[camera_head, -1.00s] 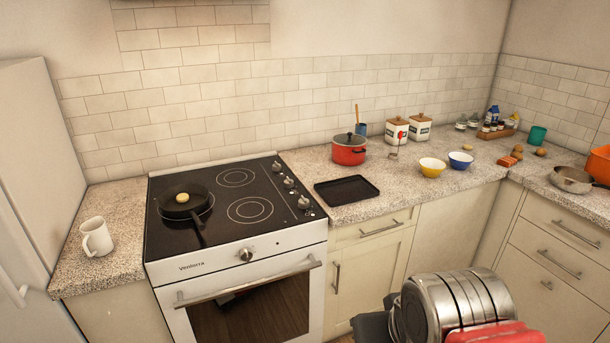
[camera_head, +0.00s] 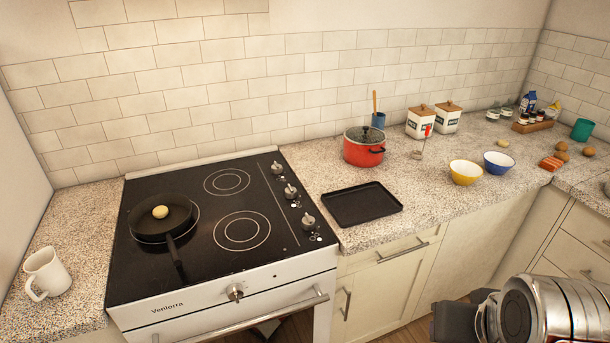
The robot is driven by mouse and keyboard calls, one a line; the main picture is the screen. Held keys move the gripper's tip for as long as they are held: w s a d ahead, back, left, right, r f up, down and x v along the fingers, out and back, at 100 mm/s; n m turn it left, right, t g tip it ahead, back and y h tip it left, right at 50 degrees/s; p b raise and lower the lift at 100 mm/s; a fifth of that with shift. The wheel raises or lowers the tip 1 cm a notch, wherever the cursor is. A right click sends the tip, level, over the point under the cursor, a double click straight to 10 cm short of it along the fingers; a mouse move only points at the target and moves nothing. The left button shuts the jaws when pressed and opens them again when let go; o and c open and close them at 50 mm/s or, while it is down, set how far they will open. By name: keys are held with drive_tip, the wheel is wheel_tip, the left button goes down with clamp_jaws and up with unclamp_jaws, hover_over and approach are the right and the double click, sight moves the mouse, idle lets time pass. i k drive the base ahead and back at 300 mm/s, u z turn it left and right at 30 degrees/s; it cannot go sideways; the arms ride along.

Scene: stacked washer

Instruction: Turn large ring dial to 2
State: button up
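The stove's black cooktop (camera_head: 205,258) has several marked rings. One is the large front ring (camera_head: 242,231); a smaller-looking ring (camera_head: 226,181) lies behind it. Three silver dials run along the cooktop's right side: a back dial (camera_head: 277,168), a middle dial (camera_head: 290,192) and a front dial (camera_head: 308,221). Another dial (camera_head: 235,292) is on the oven front. I cannot tell which dial serves the large ring, nor read the numbers. My gripper (camera_head: 453,322) shows as a dark part at the lower right, away from the dials; its fingers are not clear.
A pan (camera_head: 150,232) with a round yellowish item stands on the cooktop's left. A black tray (camera_head: 362,205) and red pot (camera_head: 364,150) are right of the dials. A white mug (camera_head: 45,273) stands at left. The oven handle (camera_head: 255,321) juts out.

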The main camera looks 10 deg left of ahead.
sight(291, 193)
drive_tip(key=u, duration=0.1)
drive_tip(key=i, duration=0.7)
drive_tip(key=u, duration=0.8)
drive_tip(key=i, duration=0.4)
drive_tip(key=u, duration=0.2)
